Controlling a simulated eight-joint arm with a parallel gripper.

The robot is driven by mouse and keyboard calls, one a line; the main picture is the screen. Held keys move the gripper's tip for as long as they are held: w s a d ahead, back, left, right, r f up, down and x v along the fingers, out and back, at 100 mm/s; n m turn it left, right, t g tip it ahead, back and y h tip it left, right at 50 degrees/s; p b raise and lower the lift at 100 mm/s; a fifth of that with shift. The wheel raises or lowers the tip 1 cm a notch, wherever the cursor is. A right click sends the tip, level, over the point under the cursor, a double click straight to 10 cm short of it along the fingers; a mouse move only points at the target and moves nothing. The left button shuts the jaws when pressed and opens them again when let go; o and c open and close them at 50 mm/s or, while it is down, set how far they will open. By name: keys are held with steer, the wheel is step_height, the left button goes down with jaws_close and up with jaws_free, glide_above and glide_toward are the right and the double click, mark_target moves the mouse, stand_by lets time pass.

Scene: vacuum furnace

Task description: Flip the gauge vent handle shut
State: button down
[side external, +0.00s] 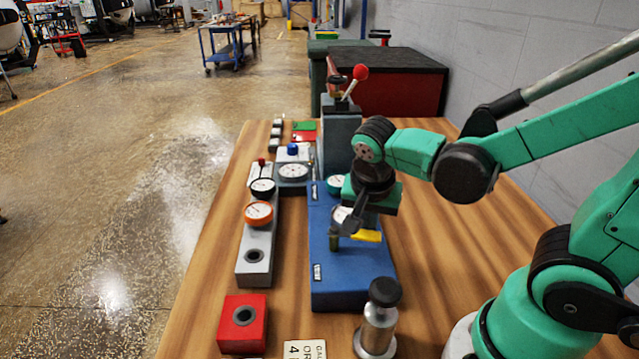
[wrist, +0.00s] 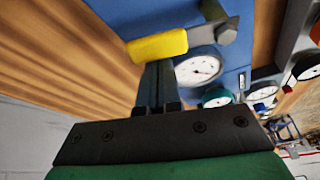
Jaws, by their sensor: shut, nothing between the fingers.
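The gauge vent handle appears to be the short yellow lever (side external: 367,235) on the blue block (side external: 345,290). In the wrist view the yellow lever (wrist: 158,46) sticks out sideways from a grey valve part beside a white dial gauge (wrist: 198,67). My gripper (side external: 350,224) is low over the blue block, right beside the lever and partly covering the gauge. In the wrist view my gripper (wrist: 159,72) is shut and empty, its fingertips just below the yellow lever. I cannot tell whether they touch it. The lever's pivot is partly hidden in the side view.
A grey block with a red-knobbed lever (side external: 357,76) stands behind the blue block. A grey rail with an orange gauge (side external: 258,213) and a red block (side external: 242,322) lie to the left. A metal cylinder with a black knob (side external: 379,320) stands in front. Bare wood lies right.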

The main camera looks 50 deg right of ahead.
steer(key=a+m+g, duration=0.1)
steer(key=m, duration=0.1)
steer(key=s+a+m, duration=0.1)
steer(key=m, duration=0.2)
steer(key=shift+s+a+g, duration=0.15)
steer(key=shift+s+g, duration=0.05)
steer(key=shift+g, duration=0.2)
steer(key=shift+s+a, duration=0.15)
steer(key=shift+a, duration=0.85)
steer(key=shift+w+a, duration=0.2)
steer(key=shift+a, duration=0.65)
steer(key=shift+w+a, duration=0.1)
steer(key=shift+a, duration=0.15)
steer(key=shift+d, duration=0.1)
steer(key=s+d, duration=0.3)
steer(key=shift+s, duration=0.1)
step_height(320, 180, up, 10)
steer(key=w+a, duration=0.2)
steer(key=shift+w+a+f+h, duration=0.2)
steer(key=shift+w+f+h, duration=0.05)
steer(key=shift+w+h, duration=0.05)
